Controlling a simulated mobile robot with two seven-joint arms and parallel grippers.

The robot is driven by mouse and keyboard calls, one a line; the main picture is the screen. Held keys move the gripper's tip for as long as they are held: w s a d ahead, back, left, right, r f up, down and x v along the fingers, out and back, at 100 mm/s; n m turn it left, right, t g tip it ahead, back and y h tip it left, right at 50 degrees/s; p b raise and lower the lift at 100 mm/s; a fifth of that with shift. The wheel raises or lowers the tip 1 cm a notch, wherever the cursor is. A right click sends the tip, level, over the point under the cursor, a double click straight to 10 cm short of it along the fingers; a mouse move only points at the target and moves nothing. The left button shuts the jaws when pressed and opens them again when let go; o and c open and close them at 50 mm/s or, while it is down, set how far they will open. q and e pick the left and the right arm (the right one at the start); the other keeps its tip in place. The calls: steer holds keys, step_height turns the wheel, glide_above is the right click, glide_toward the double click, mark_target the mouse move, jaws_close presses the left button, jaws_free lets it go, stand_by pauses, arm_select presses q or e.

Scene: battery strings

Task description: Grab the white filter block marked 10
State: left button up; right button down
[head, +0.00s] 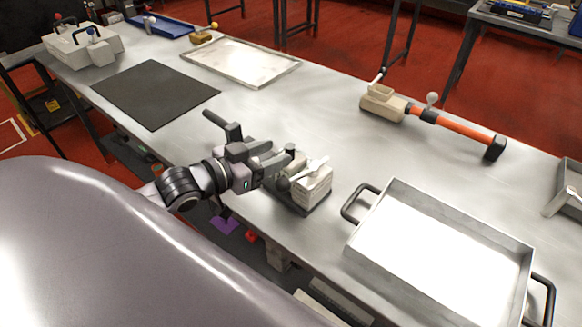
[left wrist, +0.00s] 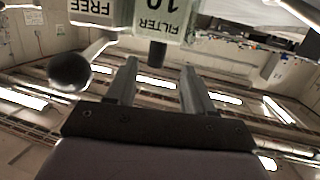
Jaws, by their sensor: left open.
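The white filter block marked 10 (left wrist: 163,18) shows upside down at the top of the left wrist view, just beyond the fingertips. A short black stub (left wrist: 157,54) projects from it into line with the gap between the fingers. A white block marked FREE (left wrist: 95,12) is beside it. In the head view, white blocks (head: 314,184) stand on a dark base at the table's near edge; their marks are unreadable. My left gripper (left wrist: 157,72) is open and empty; in the head view it reaches in from the left (head: 276,164), close to the blocks. My right gripper is out of view.
A dark ball knob (left wrist: 69,72) is close beside the left finger in the wrist view. A metal tray with black handles (head: 395,215) stands right of the blocks. An orange-handled tool (head: 460,132), black mat (head: 155,95) and shallow tray (head: 240,62) lie farther off. The middle table is clear.

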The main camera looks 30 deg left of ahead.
mark_target(290, 151)
arm_select(q)
steer(key=shift+d+f+x, duration=0.1)
steer(key=shift+f+x, duration=0.05)
steer(key=shift+x, duration=1.15)
steer(key=shift+d+f+x, duration=0.1)
steer(key=shift+d+x, duration=0.05)
steer(key=shift+x, duration=1.15)
steer(key=shift+s, duration=0.1)
jaws_close()
